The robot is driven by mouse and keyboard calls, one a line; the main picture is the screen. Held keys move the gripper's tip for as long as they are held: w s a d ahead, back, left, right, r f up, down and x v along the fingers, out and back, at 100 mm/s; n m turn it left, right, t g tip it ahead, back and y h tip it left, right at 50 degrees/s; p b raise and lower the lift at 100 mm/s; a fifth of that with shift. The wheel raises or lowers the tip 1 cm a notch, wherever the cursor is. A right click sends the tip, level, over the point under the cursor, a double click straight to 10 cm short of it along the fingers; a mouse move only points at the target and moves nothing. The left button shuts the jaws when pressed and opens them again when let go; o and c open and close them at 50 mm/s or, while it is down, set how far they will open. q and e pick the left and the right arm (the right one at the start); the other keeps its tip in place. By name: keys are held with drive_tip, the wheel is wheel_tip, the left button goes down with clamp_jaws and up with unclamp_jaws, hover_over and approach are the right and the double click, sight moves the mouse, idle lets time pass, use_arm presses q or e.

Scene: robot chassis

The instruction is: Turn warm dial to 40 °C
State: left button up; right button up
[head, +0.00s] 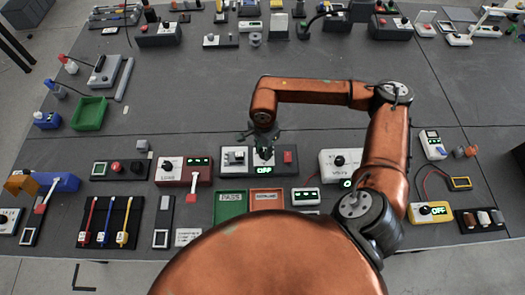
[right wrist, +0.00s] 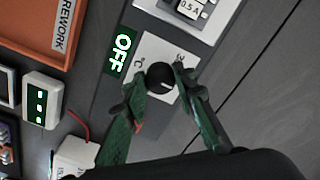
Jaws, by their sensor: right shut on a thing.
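The warm dial (right wrist: 160,74) is a round black knob with a white pointer mark. It sits on a white plate (right wrist: 150,50) with a °C label, partly covered by my fingers. A display (right wrist: 122,48) beside the plate reads OFF in green; it also shows in the head view (head: 264,169). My right gripper (right wrist: 156,82) has a green finger on each side of the dial and is shut on it. In the head view my right gripper (head: 263,140) reaches down over the back of the dial's panel. My left gripper is not in view.
A switch with a 0.5 A label (right wrist: 190,8) shares the panel. A red button block (head: 287,158) stands to its right. Green PASS (head: 230,197) and orange REWORK (head: 267,198) trays lie in front.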

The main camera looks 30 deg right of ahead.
sight(263, 152)
idle(0.3)
drive_tip(key=o, duration=1.2)
drive_tip(key=shift+c, duration=0.2)
wheel_tip(263, 152, up, 12)
